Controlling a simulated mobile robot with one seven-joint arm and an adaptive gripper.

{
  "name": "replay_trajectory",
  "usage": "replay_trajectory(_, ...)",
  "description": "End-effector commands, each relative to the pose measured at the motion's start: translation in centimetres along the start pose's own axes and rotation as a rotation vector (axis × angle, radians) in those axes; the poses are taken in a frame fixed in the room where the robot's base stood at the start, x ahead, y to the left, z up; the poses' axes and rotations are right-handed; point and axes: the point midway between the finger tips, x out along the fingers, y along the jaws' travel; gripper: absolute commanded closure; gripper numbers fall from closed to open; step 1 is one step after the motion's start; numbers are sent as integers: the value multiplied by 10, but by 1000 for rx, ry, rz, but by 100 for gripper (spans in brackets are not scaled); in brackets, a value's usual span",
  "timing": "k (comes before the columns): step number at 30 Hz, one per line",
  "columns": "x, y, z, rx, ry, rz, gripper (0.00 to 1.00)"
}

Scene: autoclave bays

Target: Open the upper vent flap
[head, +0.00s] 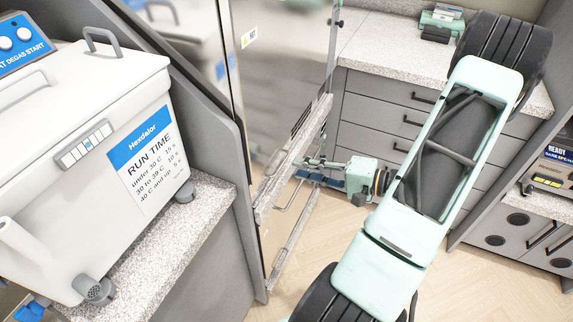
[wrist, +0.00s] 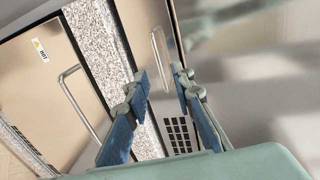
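In the head view, a glossy metal front (head: 277,75) stands upright at the centre, crossed low down by speckled ledges (head: 262,200). My gripper (head: 308,162) is close in front of it, at the upper ledge. In the wrist view, the panel on the right, which seems to be the upper flap, has a pale bar handle (wrist: 155,50) and a dark grille (wrist: 179,133). My gripper (wrist: 161,72) is open, with its blue-padded fingers on either side of that handle. I see no finger touching it; the depth between them is unclear. The flap looks shut.
A second panel with a HOT label (wrist: 39,50) and its own bar handle (wrist: 80,103) lies left of the speckled strip (wrist: 99,35). A white Hexdalor bath (head: 90,150) stands on the left counter. Grey drawers (head: 375,105) are behind my arm.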

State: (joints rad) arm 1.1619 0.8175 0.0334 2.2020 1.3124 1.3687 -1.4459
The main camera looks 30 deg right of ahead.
Motion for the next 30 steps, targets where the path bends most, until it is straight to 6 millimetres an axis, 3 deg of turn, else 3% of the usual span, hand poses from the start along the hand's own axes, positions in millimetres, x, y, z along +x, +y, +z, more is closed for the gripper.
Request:
replay_trajectory(3, 23, -1, 1, 0, -4, 0, 77)
replay_trajectory(10, 49, 0, 0, -1, -1, 1, 77)
replay_trajectory(21, 54, 1, 0, -1, 1, 2, 78)
replay_trajectory(27, 54, 0, 0, -1, 1, 2, 100)
replay_trajectory(30, 54, 1, 0, -1, 1, 2, 100)
